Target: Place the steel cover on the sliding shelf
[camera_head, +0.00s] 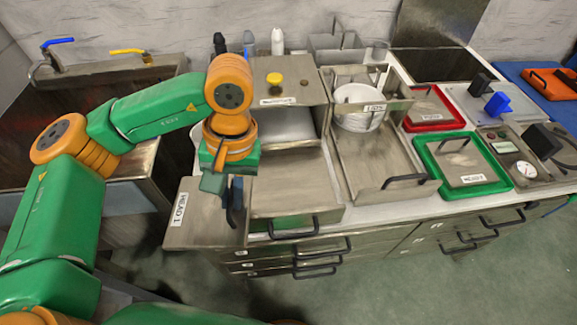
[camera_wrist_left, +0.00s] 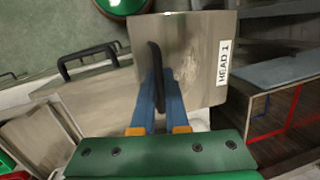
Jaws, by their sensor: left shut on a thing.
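The steel cover (camera_head: 207,222) is a flat square plate labelled HEAD 1, held at the left front of the counter. My left gripper (camera_head: 234,203) is shut on its black handle; in the left wrist view the blue fingers (camera_wrist_left: 158,95) pinch this handle against the cover (camera_wrist_left: 200,55). A steel shelf (camera_head: 293,187) with a black front handle extends under a labelled box, right of the cover. Another steel shelf (camera_head: 372,162) with a handle extends under the LIDS rack. I cannot tell which one the task means. My right gripper is not in view.
A steel box (camera_head: 290,72) with a yellow knob stands behind the first shelf. The LIDS rack (camera_head: 372,82) holds white round items. A green tray (camera_head: 490,186) and red tray (camera_head: 448,112) hold steel covers farther right. A sink (camera_head: 70,110) lies behind my left arm.

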